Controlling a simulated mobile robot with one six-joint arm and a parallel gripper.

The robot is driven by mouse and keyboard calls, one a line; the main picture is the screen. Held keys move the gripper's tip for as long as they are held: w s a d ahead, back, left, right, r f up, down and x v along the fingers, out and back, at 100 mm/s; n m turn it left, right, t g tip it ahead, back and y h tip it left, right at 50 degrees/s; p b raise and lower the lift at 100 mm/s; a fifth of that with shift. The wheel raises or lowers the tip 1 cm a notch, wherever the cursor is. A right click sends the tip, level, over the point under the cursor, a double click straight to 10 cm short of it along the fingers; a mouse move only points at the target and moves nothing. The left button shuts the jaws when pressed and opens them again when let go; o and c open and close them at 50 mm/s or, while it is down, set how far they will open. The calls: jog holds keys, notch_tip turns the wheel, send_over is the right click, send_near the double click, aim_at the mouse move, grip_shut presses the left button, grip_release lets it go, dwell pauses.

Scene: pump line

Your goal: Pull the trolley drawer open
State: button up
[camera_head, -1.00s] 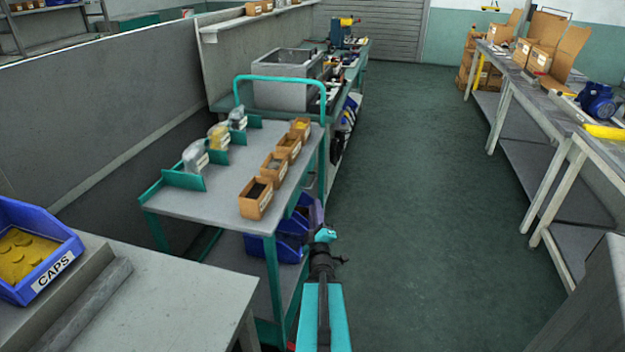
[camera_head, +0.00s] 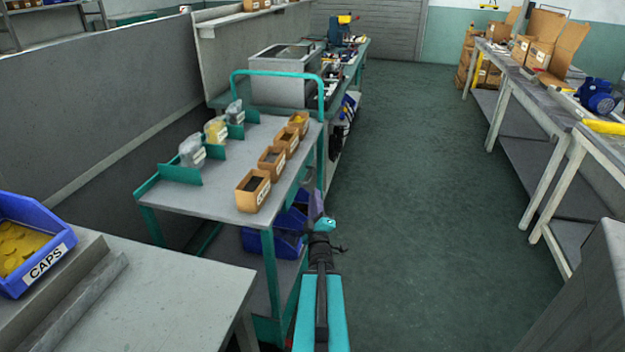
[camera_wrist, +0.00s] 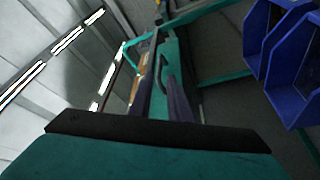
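The trolley (camera_head: 215,198) has a grey top and a teal frame and stands left of centre in the head view. In the wrist view, a teal panel that looks like the drawer front (camera_wrist: 174,52) carries a dark bar handle (camera_wrist: 163,67). My gripper (camera_wrist: 161,84) has two dark fingers with a gap between them, pointing at the handle. It looks open, with the fingertips close to the handle; I cannot tell whether they touch it. In the head view my gripper (camera_head: 317,203) is at the trolley's right side, and the drawer front is hidden there.
Blue bins (camera_head: 273,240) sit on the trolley's lower shelf and show in the wrist view (camera_wrist: 282,50). Small boxes (camera_head: 253,191) and bagged parts stand on the trolley top. A grey table (camera_head: 150,300) with a CAPS bin (camera_head: 50,248) is at front left. The aisle (camera_head: 420,220) is clear.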

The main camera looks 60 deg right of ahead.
aim_at(312, 173)
jog(key=shift+b+x, duration=1.95)
jog(key=shift+b, duration=1.75)
jog(key=b+x, duration=0.1)
jog(key=b, duration=0.4)
jog(key=shift+w+d+f, duration=0.15)
jog(key=shift+w+d, duration=0.1)
jog(key=shift+w, duration=0.05)
jog(key=b, duration=0.4)
jog(key=shift+w+d+r+b, duration=0.2)
jog(key=shift+w+d+b, duration=0.1)
jog(key=shift+d, duration=0.1)
jog(key=shift+x, duration=2.8)
jog(key=shift+s+r, duration=0.1)
